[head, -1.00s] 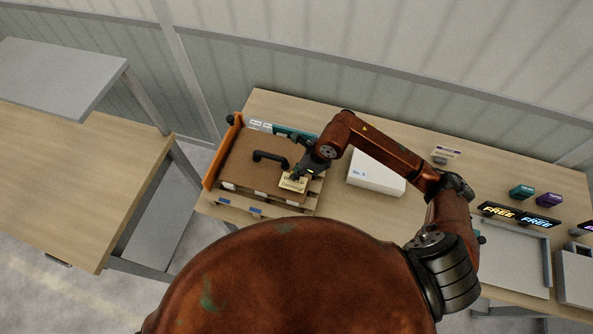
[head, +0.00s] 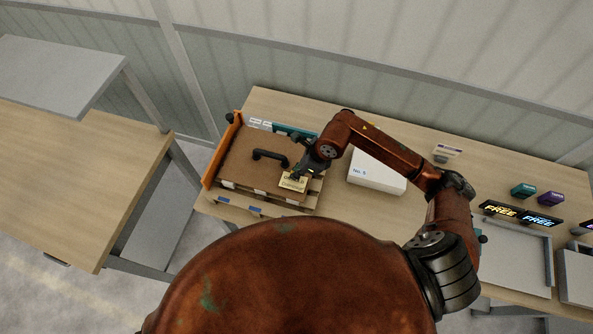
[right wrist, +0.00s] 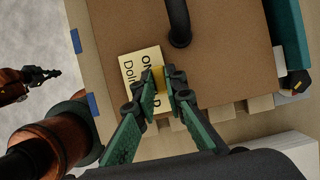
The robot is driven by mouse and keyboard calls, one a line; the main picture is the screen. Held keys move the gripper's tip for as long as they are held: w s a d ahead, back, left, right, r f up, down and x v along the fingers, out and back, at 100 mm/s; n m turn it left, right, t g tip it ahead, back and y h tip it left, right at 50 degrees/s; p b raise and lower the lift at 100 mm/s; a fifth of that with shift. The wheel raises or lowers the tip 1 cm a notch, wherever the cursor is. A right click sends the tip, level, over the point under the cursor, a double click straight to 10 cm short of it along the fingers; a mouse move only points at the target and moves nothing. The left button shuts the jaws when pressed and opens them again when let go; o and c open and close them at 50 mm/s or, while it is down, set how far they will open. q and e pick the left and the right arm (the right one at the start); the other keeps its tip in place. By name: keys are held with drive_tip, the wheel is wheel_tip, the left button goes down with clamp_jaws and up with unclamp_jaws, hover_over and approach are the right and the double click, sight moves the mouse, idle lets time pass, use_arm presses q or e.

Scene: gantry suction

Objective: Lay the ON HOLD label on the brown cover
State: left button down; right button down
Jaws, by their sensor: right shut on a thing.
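The brown cover (head: 238,160) lies on a low crate-like stack at the left of the table, with a black handle (head: 270,156) on top. The cream ON HOLD label (head: 292,184) is at the cover's near right part; in the right wrist view the label (right wrist: 131,70) lies flat over the cover (right wrist: 225,50), beside the handle. My right gripper (head: 298,174) is shut on the label's yellow raised grip (right wrist: 158,78). Its fingers hide part of the lettering. I cannot tell whether the label touches the cover. My left gripper (right wrist: 45,76) shows small at the left of the right wrist view.
An orange panel (head: 222,150) stands at the cover's left side. A white box (head: 376,173) stands right of the cover. Several small boxes, FREE signs (head: 518,214) and a grey tray (head: 512,260) are at the right. A separate table (head: 80,185) stands at the left.

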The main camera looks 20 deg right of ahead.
drive_tip(key=shift+f, duration=0.3)
drive_tip(key=c, duration=1.9)
unclamp_jaws()
drive_tip(key=shift+r, duration=0.1)
drive_tip(key=v, duration=1.2)
